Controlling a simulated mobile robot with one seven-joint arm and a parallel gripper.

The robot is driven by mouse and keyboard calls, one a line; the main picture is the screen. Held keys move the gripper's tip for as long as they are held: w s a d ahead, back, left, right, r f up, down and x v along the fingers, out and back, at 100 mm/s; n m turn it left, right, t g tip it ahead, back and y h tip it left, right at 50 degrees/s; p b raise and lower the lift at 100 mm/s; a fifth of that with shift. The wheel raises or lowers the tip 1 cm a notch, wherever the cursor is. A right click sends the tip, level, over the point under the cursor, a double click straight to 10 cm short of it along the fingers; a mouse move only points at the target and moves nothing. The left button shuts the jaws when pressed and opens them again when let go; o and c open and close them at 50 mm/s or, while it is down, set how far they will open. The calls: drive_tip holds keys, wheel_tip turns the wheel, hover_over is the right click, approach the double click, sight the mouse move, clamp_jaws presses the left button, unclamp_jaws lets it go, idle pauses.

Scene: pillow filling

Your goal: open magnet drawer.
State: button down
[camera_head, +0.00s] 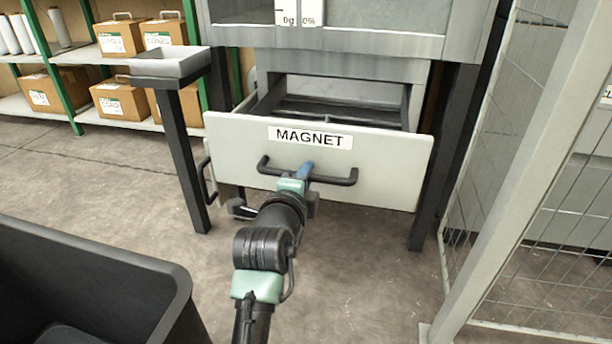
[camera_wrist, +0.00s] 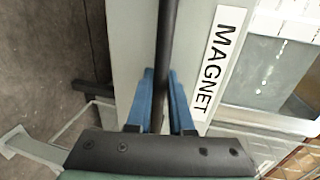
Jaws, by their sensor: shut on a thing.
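The magnet drawer (camera_head: 385,152) is a pale front panel with a "MAGNET" label, and it stands pulled out from the grey machine. Its dark interior with slats shows behind the panel. The drawer's black bar handle (camera_head: 335,181) runs across the front. My gripper (camera_head: 305,172) is at the middle of this handle, with its blue fingers around the bar. In the wrist view my gripper (camera_wrist: 161,100) has one blue finger on each side of the black handle (camera_wrist: 167,45), and the label lies to the right. The fingers are shut on the handle.
A dark bin (camera_head: 90,285) stands at the lower left. A wire mesh fence (camera_head: 540,200) stands at the right. Shelves with cardboard boxes (camera_head: 120,100) are at the back left. A small grey tray (camera_head: 172,63) stands on a dark leg left of the drawer. Floor before the drawer is clear.

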drive_tip(key=c, duration=0.8)
unclamp_jaws()
drive_tip(key=p+v, duration=0.5)
drive_tip(key=v, duration=0.8)
